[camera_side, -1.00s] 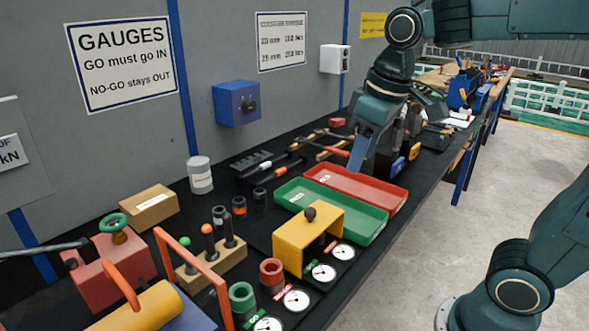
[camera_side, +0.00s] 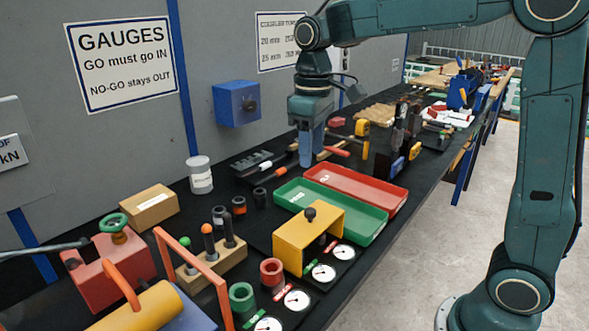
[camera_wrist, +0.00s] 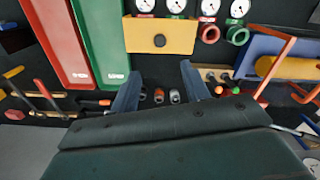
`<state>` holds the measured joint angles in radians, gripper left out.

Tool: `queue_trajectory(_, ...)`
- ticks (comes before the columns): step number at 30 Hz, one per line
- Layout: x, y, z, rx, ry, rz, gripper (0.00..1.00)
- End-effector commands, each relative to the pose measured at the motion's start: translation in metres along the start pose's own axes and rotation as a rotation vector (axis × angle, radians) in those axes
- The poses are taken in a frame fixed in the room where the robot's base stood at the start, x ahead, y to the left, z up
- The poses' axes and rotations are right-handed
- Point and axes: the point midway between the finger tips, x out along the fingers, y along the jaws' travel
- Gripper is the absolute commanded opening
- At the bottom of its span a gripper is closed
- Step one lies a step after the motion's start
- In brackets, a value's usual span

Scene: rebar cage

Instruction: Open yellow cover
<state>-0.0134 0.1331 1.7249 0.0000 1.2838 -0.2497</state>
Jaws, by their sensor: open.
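The yellow cover (camera_side: 292,246) is a box-like hood with a black knob (camera_side: 310,215) on top. It stands on the black bench beside the green tray, with dial gauges at its front right. In the wrist view the yellow cover (camera_wrist: 160,35) lies at the top middle with its knob (camera_wrist: 160,41) facing the camera. My gripper (camera_side: 309,160) points down over the bench behind the trays, away from the cover. In the wrist view its two fingers (camera_wrist: 160,85) are spread apart with nothing between them.
A green tray (camera_side: 372,237) and a red tray (camera_side: 398,200) lie right of the cover. Hand tools lie near my gripper.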

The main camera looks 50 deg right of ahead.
Motion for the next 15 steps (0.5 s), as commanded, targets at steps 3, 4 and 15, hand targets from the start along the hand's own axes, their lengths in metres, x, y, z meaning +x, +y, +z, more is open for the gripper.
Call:
queue_trajectory(3, 0.005, 0.000, 0.000, 0.000, -0.001, 0.000, 0.46)
queue_trajectory(4, 0.007, 0.000, 0.000, 0.001, -0.002, -0.001, 0.46)
queue_trajectory(15, 0.050, 0.000, 0.001, 0.001, -0.005, -0.001, 0.46)
